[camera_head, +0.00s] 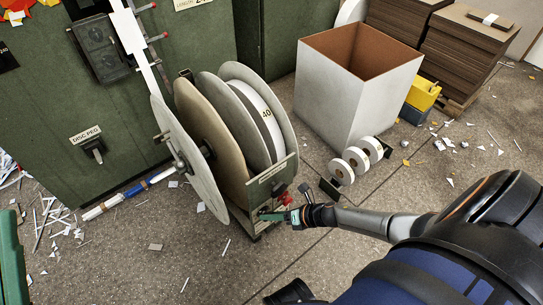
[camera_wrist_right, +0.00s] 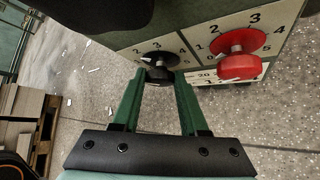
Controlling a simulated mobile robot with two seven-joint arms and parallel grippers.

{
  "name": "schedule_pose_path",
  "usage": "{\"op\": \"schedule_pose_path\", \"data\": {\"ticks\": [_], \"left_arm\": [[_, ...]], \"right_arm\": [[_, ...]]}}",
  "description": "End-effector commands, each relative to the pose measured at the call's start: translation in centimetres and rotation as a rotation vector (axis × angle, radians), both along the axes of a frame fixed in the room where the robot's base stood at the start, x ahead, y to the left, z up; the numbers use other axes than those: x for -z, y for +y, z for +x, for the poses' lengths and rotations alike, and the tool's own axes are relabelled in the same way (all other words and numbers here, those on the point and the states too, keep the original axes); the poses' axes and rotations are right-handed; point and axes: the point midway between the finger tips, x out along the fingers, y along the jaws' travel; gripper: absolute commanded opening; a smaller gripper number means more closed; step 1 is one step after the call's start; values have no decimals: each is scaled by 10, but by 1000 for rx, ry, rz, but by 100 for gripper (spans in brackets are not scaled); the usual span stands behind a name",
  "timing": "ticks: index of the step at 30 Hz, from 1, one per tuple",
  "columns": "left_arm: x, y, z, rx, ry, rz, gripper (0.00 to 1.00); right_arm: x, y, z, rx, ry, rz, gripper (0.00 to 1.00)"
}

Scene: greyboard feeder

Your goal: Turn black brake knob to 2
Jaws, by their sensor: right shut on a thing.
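The black brake knob (camera_wrist_right: 159,74) sits on a pale numbered dial plate in the right wrist view. Its dial shows 2, 3 and other figures around it; I cannot tell which figure the knob points to. My right gripper (camera_wrist_right: 160,80) has its two green fingers shut on the knob, one on each side. In the head view the right gripper (camera_head: 268,214) reaches in from the right to the low front of the reel stand, and its fingers hide the black knob there. My left gripper is not in view.
A red knob (camera_wrist_right: 238,63) with its own dial is right beside the black one; it also shows in the head view (camera_head: 285,198). Large reel discs (camera_head: 215,130) stand just behind. A white box (camera_head: 340,105) and small white rolls (camera_head: 356,160) are to the right. Paper scraps litter the floor.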

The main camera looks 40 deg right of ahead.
Motion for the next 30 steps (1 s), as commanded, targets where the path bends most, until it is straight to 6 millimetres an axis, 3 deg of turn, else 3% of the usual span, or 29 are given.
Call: {"op": "schedule_pose_path", "data": {"ticks": [1, 3, 10, 30], "left_arm": [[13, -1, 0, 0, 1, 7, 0], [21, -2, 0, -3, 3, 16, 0], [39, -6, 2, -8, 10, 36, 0], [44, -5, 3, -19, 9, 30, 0]], "right_arm": [[6, -2, 1, 3, 1, 34, 0], [6, -2, 1, 2, 4, 78, 0], [5, -3, 2, 2, 12, 188, 0], [2, -3, 2, 5, 16, 243, 0]]}}
